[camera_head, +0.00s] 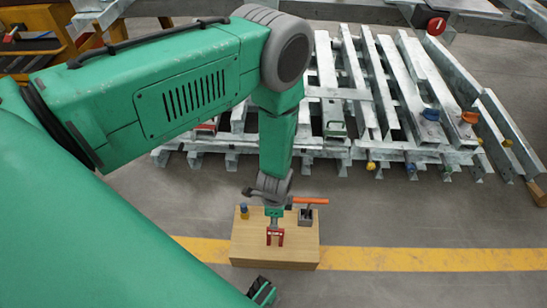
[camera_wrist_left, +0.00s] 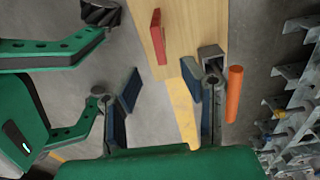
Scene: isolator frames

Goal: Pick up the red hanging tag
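The red hanging tag (camera_head: 276,237) is at the front of a wooden block (camera_head: 262,257), with two prongs showing in the head view. In the left wrist view the tag (camera_wrist_left: 158,37) shows as a thin red piece at the block's edge (camera_wrist_left: 200,22). My left gripper (camera_wrist_left: 165,98) is open, with its dark fingers apart and nothing between them. The tag lies beyond the fingertips, up in the wrist picture, and is untouched. In the head view my left arm reaches down over the block, and the finger opening is hard to make out.
An orange rod (camera_wrist_left: 234,93) and a grey square tube (camera_wrist_left: 212,55) are close beside the right finger. Metal frames (camera_head: 385,95) fill the back. Floor with a yellow stripe (camera_head: 420,259) is clear at right.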

